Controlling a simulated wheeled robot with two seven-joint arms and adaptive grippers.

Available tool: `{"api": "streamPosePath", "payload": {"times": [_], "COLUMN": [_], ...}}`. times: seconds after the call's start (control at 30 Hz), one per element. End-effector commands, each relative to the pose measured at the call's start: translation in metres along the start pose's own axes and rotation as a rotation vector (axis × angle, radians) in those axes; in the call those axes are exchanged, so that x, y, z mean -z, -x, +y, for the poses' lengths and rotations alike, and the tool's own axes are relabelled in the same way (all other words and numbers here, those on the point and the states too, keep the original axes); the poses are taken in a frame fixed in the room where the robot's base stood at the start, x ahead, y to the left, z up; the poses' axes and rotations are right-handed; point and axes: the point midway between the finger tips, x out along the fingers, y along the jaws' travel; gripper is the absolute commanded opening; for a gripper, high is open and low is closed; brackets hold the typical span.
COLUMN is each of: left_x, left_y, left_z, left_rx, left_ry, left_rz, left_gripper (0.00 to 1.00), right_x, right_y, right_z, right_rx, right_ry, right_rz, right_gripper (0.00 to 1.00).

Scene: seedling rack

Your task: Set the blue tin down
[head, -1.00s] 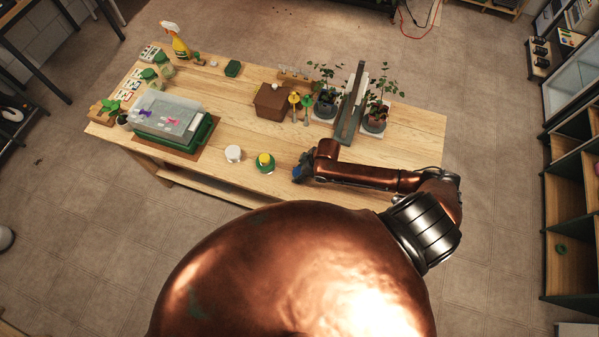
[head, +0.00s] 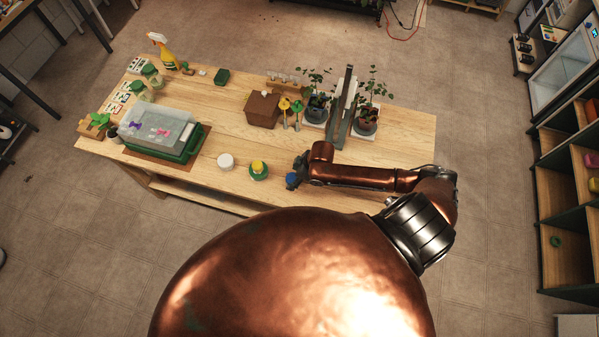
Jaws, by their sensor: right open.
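The blue tin (head: 292,180) is small and shows at the near edge of the wooden bench, at the left end of my right arm. My right gripper (head: 298,170) is right beside the tin, with its jaws open. The fingers are small and dark here, and partly hide the tin. I cannot tell whether they still touch it, or whether its base is fully on the bench. My left gripper is out of view.
Left of the tin stand a green saucer with a yellow item (head: 258,169) and a white pot (head: 225,161). Behind are a brown box (head: 262,109), potted seedlings (head: 366,121) and a grey rail. A lidded green tray (head: 185,155) sits further left. Bare wood lies between them.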

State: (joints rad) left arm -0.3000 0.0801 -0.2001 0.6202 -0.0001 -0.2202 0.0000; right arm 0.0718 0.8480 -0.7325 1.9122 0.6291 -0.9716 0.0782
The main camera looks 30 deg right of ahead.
Motion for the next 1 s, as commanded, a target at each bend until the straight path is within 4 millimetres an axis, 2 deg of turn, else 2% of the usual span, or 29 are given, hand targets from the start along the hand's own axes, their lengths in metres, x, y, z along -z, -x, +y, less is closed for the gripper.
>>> {"api": "streamPosePath", "payload": {"times": [0.3,0.5,0.67,1.0], "left_x": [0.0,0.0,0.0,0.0], "left_y": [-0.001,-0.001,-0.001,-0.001], "left_z": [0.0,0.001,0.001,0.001], "left_rx": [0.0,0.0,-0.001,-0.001], "left_ry": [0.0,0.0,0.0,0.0], "left_rz": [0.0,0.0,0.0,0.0], "left_gripper": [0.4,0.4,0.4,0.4], "right_x": [-0.001,0.0,0.0,0.0], "right_y": [0.067,0.095,0.102,0.103], "right_z": [0.001,0.001,0.0,0.0], "right_rx": [-0.001,-0.001,0.001,0.001], "right_ry": [0.001,0.0,-0.001,-0.001], "right_rz": [-0.001,-0.001,-0.002,-0.001], "right_gripper": [0.58,0.58,0.58,0.58]}}
